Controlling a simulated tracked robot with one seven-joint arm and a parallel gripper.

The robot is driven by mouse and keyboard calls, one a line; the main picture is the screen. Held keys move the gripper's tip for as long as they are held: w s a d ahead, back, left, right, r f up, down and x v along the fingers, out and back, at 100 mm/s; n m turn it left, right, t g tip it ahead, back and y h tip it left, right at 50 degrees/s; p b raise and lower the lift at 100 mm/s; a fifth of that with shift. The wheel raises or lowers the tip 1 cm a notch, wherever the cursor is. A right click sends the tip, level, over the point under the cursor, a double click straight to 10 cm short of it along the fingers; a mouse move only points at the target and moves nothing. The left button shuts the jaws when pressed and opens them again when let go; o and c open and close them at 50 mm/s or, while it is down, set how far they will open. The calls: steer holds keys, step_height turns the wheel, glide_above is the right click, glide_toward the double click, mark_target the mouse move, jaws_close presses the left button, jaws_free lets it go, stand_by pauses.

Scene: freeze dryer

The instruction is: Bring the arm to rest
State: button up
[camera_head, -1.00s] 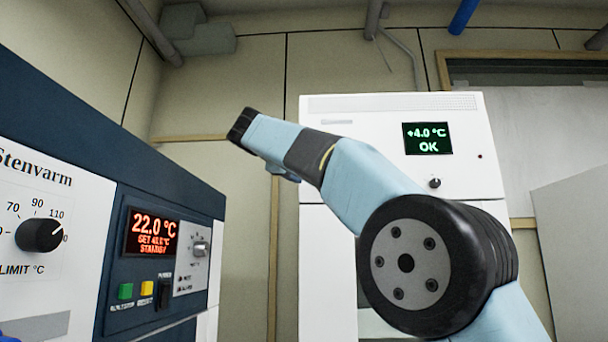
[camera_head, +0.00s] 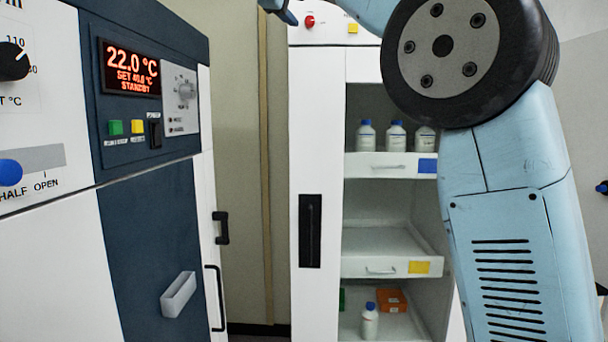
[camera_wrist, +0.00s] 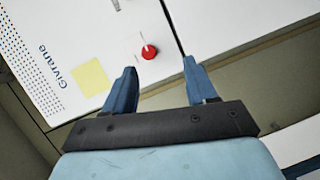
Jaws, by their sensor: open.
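My arm rises along the right side of the head view, in front of the white cabinet. My gripper (camera_wrist: 161,88) shows in the wrist view with its two blue fingers apart and nothing between them. Beyond the fingers is a white panel (camera_wrist: 85,35) marked "Givrane", with a red knob (camera_wrist: 149,52) and a yellow square (camera_wrist: 90,74). The fingers appear apart from the panel.
The open white cabinet (camera_head: 318,135) has shelves with several white bottles (camera_head: 396,136), one low bottle (camera_head: 369,321) and an orange box (camera_head: 391,301). The blue and white machine (camera_head: 150,240) stands at left, its display (camera_head: 131,69) reading 22.0 °C. A gap lies between them.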

steer(key=s+d+f+m+g+y, duration=0.25)
steer(key=s+d+f, duration=0.25)
steer(key=d+f, duration=0.55)
steer(key=s+d+f+m+g+y, duration=0.1)
steer(key=s+d+f+g, duration=0.3)
steer(key=d+f, duration=0.7)
steer(key=s+d+f+m+g+y, duration=0.1)
steer(key=s+d+f+m, duration=0.1)
steer(key=s+f, duration=1)
steer(key=s+d+f+m+g+y, duration=0.1)
steer(key=s+f+m, duration=0.4)
steer(key=s+f, duration=0.7)
step_height(320, 180, down, 6)
steer(key=shift+s+d+r+g+y, duration=0.1)
steer(key=shift+s+d+g+y, duration=0.4)
steer(key=shift+d, duration=0.6)
steer(key=shift+w+m, duration=0.1)
steer(key=shift+m, duration=0.15)
